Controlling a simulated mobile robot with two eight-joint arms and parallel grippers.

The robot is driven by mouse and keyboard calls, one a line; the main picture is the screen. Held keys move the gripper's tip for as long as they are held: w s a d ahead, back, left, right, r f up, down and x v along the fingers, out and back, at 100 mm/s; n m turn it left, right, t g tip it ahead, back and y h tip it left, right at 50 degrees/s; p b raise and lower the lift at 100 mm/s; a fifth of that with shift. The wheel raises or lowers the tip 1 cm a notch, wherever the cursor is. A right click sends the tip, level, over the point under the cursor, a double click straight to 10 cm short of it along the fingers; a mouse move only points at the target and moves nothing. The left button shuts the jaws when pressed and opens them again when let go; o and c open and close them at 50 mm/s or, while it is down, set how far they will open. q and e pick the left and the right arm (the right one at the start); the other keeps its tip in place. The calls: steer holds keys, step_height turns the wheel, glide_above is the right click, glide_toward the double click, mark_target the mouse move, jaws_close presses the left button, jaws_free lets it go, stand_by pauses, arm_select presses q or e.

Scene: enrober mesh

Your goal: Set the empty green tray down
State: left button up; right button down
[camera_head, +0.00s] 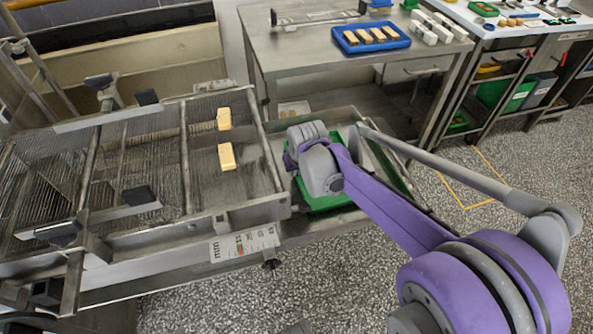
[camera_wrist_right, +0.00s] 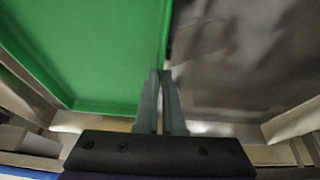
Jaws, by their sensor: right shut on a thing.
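The green tray (camera_wrist_right: 85,50) fills the left of the right wrist view, and its inside looks empty. My right gripper (camera_wrist_right: 162,85) is shut on the tray's side wall, one finger on each side of it. In the head view the green tray (camera_head: 325,203) shows partly beneath my right wrist, over the grey metal trough at the end of the mesh belt. My wrist hides much of the tray and the fingertips there. I cannot tell whether the tray touches the metal below.
The mesh belt (camera_head: 155,150) at left carries two yellow bars (camera_head: 226,157). A steel table (camera_head: 300,45) at the back holds a blue tray (camera_head: 371,46) of bars and several white blocks (camera_head: 430,30). Speckled floor (camera_head: 520,180) lies open at right.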

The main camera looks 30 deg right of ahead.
steer(key=c, duration=1.4)
jaws_free()
steer(key=shift+f, duration=0.1)
steer(key=o, duration=0.4)
steer(key=shift+r, duration=0.25)
steer(key=p+v, duration=0.3)
steer(key=v, duration=0.9)
steer(key=shift+f, duration=0.1)
